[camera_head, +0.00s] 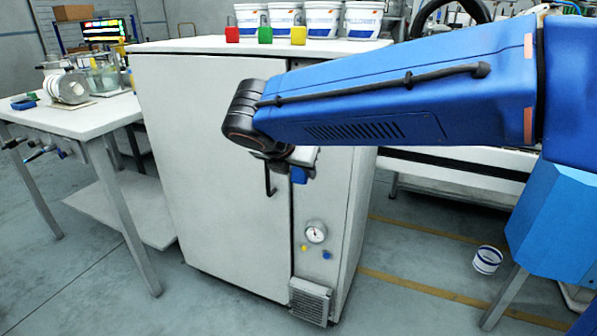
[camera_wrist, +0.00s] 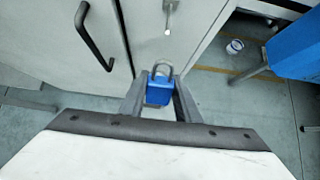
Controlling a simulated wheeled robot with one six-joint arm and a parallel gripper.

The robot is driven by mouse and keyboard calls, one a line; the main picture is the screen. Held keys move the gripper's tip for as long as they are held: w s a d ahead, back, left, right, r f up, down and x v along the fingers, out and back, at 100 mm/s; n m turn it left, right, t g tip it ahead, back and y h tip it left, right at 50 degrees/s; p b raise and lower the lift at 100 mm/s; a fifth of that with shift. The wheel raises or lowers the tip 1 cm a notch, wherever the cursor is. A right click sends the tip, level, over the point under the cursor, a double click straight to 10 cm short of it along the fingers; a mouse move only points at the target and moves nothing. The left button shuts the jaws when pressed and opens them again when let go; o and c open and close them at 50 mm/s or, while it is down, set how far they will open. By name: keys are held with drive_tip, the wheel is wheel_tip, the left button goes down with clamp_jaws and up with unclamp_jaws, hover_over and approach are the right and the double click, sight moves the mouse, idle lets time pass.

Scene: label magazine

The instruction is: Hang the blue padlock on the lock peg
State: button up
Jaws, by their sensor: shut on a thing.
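The blue padlock (camera_wrist: 158,94) is held between the two fingers of my gripper (camera_wrist: 160,88) in the wrist view, its grey shackle pointing away from my wrist. In the head view the padlock (camera_head: 299,176) shows below the end of my arm, in front of the cabinet, and my gripper (camera_head: 288,164) is partly hidden by my wrist. A short grey peg (camera_wrist: 169,18), which looks like the lock peg, stands on the cabinet front beyond the shackle in the wrist view. The shackle appears apart from it. I cannot make out the peg in the head view.
The white cabinet (camera_head: 215,170) has a dark door handle (camera_head: 269,180) left of my gripper and a gauge (camera_head: 316,232) below. Red (camera_head: 232,34), green (camera_head: 265,35) and yellow (camera_head: 298,35) blocks or padlocks sit on top by white buckets. A table (camera_head: 70,115) stands left.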

drive_tip(key=w+d+f, duration=0.1)
drive_tip(key=w+d, duration=0.1)
drive_tip(key=w, duration=0.5)
drive_tip(key=shift+w+d+f, duration=0.15)
drive_tip(key=shift+d+f, duration=0.05)
drive_tip(key=shift+d, duration=0.15)
idle(0.7)
idle(0.7)
drive_tip(key=o, duration=1.2)
